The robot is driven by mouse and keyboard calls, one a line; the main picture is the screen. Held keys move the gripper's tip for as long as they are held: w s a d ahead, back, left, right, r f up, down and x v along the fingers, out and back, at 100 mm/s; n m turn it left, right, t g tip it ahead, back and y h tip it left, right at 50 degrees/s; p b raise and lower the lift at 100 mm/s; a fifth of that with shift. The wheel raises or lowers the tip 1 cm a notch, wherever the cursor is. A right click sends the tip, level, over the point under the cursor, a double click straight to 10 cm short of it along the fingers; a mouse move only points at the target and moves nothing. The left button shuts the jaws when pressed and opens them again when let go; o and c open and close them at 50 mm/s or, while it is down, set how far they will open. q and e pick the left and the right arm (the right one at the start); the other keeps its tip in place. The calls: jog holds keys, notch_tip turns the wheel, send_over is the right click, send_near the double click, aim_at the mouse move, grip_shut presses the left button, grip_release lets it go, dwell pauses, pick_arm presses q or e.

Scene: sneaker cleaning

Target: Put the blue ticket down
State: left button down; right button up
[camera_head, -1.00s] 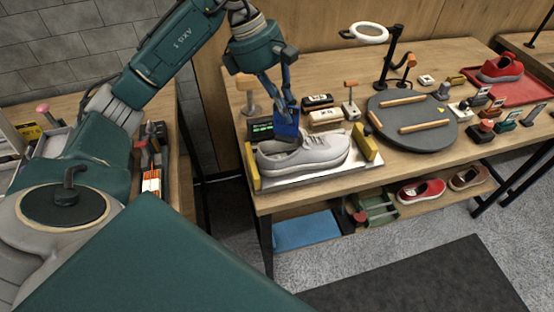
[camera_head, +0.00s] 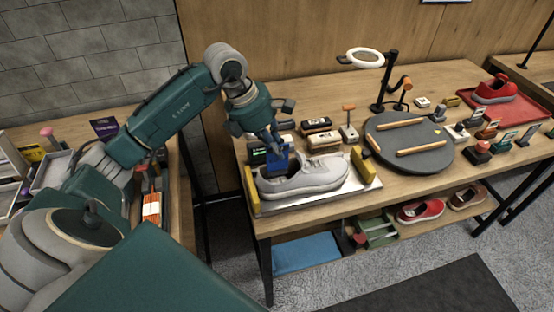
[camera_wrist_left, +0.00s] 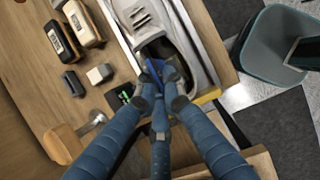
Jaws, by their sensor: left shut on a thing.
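The blue ticket (camera_head: 277,163) is upright in my left gripper (camera_head: 274,146), which is shut on it near its top edge. The ticket is just behind the heel opening of a grey sneaker (camera_head: 318,174); I cannot tell whether it touches the shoe. In the left wrist view, a thin blue edge of the ticket (camera_wrist_left: 155,70) shows between the fingers of my left gripper (camera_wrist_left: 163,88), beside the shoe's opening. My right gripper is not in view.
A dark device with a green display (camera_head: 257,152) stands close behind the ticket. Brushes (camera_head: 318,125) lie behind the shoe. A round grey mat (camera_head: 412,160) is to the right.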

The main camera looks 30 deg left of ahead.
aim_at(281, 168)
pick_arm(q)
notch_tip(281, 168, down, 5)
jog(key=shift+r+p, duration=0.15)
jog(key=shift+p, duration=0.3)
jog(key=shift+f, duration=0.25)
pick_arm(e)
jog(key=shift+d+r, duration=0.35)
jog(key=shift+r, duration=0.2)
pick_arm(q)
jog(key=shift+f, duration=0.2)
jog(key=c, duration=2.2)
grip_release()
jog(key=shift+r, duration=0.1)
jog(key=shift+o, duration=0.2)
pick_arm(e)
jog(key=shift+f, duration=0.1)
